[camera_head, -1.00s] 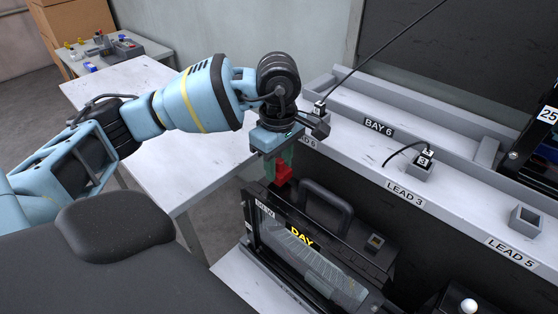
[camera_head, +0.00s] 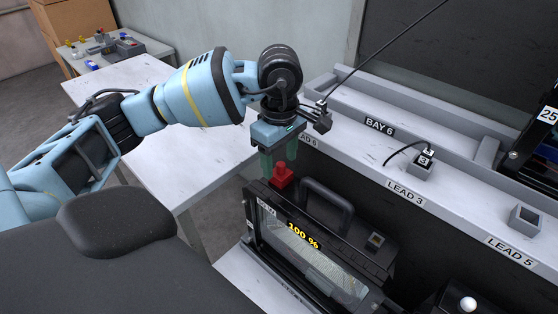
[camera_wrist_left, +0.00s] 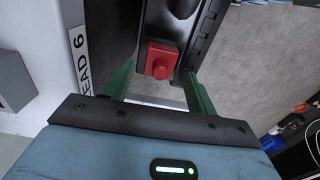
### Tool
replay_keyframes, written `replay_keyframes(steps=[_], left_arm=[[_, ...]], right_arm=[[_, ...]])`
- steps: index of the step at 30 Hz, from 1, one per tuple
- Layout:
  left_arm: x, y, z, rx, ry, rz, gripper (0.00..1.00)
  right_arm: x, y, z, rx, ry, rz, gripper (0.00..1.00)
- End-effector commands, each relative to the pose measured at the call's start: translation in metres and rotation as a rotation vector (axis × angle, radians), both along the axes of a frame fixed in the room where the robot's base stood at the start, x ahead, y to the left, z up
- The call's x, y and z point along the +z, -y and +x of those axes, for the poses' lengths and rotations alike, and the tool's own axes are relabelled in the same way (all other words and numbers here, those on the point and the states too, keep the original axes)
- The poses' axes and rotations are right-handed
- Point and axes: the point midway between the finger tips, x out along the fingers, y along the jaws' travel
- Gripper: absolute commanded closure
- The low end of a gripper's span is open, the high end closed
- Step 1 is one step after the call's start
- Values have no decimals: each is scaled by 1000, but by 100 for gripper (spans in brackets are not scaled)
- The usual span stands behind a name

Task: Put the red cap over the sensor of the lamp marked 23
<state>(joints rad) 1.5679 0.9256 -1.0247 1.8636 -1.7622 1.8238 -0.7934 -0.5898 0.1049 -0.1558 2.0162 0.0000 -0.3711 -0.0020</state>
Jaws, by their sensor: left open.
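The red cap (camera_head: 282,176) sits upright on the top left end of a black floodlight (camera_head: 330,222), covering whatever is beneath it. The lamp's front display reads "100 %" in yellow. I cannot read the number 23 on it. My left gripper (camera_head: 279,158) is open just above the cap, with its green fingers apart and clear of it. In the left wrist view the cap (camera_wrist_left: 160,60) lies ahead, between the open fingers, with nothing held. My right gripper is not in view.
A grey bench (camera_head: 345,150) with BAY 6, LEAD 3 and LEAD 5 labels runs behind the lamp. A lead plug stands in a socket (camera_head: 420,172) there; the LEAD 5 socket (camera_head: 525,220) is empty. A lamp marked 25 (camera_head: 540,135) is at the right. A white table (camera_head: 165,135) is left.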

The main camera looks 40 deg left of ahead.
Motion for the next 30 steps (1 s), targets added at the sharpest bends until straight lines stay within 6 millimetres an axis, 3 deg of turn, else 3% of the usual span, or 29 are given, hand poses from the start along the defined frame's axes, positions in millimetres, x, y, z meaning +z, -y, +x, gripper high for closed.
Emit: replay_keyframes(steps=[15,21,30], left_arm=[[100,0,0,-1,5,0,42],[114,0,0,-1,2,0,42],[114,0,0,-1,0,-1,42]], right_arm=[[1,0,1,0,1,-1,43],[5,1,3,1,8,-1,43],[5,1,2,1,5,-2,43]])
